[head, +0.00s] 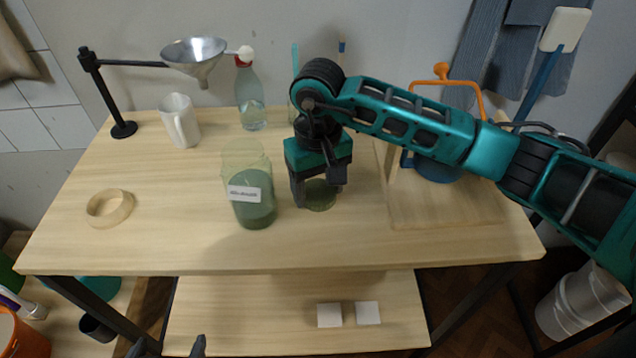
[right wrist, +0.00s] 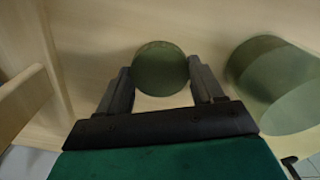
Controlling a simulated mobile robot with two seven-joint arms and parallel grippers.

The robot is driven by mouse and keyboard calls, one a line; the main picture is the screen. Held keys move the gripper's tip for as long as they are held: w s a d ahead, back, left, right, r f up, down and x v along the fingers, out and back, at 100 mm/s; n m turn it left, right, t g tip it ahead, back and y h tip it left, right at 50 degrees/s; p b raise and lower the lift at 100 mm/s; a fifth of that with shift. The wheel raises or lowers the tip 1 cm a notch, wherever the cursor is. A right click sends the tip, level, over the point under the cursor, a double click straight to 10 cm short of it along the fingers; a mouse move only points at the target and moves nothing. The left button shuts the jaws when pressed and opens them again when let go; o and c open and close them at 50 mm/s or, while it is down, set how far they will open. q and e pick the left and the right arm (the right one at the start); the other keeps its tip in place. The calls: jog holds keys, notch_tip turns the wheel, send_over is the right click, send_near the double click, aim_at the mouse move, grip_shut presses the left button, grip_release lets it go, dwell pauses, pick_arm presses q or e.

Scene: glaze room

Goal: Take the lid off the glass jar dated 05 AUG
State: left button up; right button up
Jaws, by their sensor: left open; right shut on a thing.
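My right gripper (head: 318,194) is just right of the jar, pointing down, shut on a round green glass lid (head: 321,199). The lid shows between the fingers in the right wrist view (right wrist: 160,68). I cannot tell whether it touches the tabletop. My left gripper (head: 168,349) is open at the bottom edge, mostly out of frame.
A pale ring (head: 110,208) lies at left. A wooden board (head: 440,208) is at right. The front of the table is clear.

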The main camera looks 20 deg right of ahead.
jog(key=shift+f, duration=0.2)
jog(key=o, duration=1.2)
jog(key=shift+r, duration=0.1)
jog(key=shift+c, duration=0.2)
jog(key=shift+r, duration=0.1)
